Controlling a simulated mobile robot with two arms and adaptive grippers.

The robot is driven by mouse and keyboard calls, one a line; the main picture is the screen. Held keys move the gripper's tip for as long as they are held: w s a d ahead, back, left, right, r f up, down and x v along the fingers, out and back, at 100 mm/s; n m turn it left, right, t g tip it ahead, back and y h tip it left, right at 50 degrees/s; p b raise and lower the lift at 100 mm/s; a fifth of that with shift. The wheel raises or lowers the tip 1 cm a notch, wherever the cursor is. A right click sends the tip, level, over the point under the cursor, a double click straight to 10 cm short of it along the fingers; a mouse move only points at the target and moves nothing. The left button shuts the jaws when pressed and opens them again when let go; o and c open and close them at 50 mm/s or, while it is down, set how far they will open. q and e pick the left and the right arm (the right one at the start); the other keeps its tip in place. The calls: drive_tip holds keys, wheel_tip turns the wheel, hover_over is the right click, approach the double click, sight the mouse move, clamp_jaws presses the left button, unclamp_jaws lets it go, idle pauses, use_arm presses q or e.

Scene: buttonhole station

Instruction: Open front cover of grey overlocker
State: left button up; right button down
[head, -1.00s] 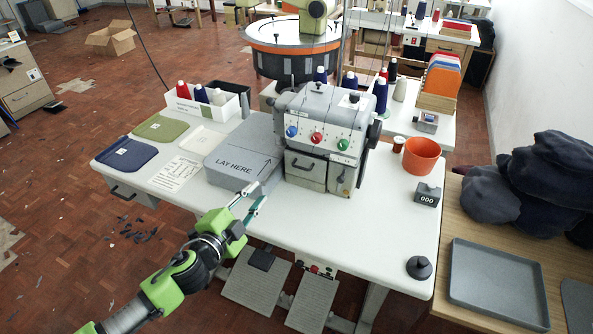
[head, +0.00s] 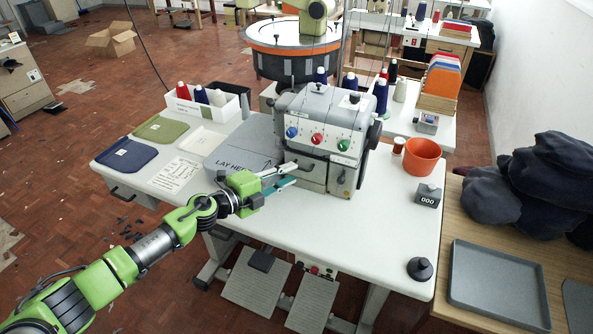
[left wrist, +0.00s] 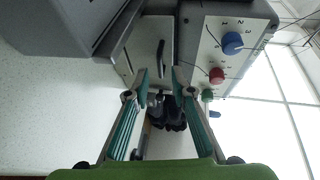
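The grey overlocker (head: 325,112) stands on the white table with red, blue and green dials. Its front cover (head: 316,174) is closed, with a dark bar handle partly behind my fingers. My left gripper (head: 295,173) is open right in front of the cover's left side, by the handle. In the left wrist view, the teal fingertips (left wrist: 161,79) are apart and the handle (left wrist: 160,60) lies just beyond the gap between them; I cannot tell whether they touch it. The cover (left wrist: 143,45) shows pale around it. My right gripper is not in view.
A grey "LAY HERE" plate (head: 226,150) adjoins the overlocker's left side, partly behind my gripper. An orange pot (head: 421,157), a "000" counter (head: 428,195) and a dark knobbed weight (head: 419,268) stand to the right. The table's front middle is clear.

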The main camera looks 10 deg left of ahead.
sight(309, 166)
use_arm(q)
drive_tip(key=shift+x, duration=1.95)
clamp_jaws()
drive_tip(key=shift+s+f, duration=0.2)
drive_tip(key=shift+s+a+f, duration=0.25)
drive_tip(key=shift+s+f, duration=0.4)
drive_tip(key=shift+s, duration=0.1)
drive_tip(key=shift+s+a+f, duration=0.15)
drive_tip(key=shift+s+f, duration=0.15)
drive_tip(key=shift+f, duration=0.3)
drive_tip(key=shift+s+a+f, duration=0.1)
drive_tip(key=shift+s+f, duration=0.25)
drive_tip(key=shift+f, duration=0.25)
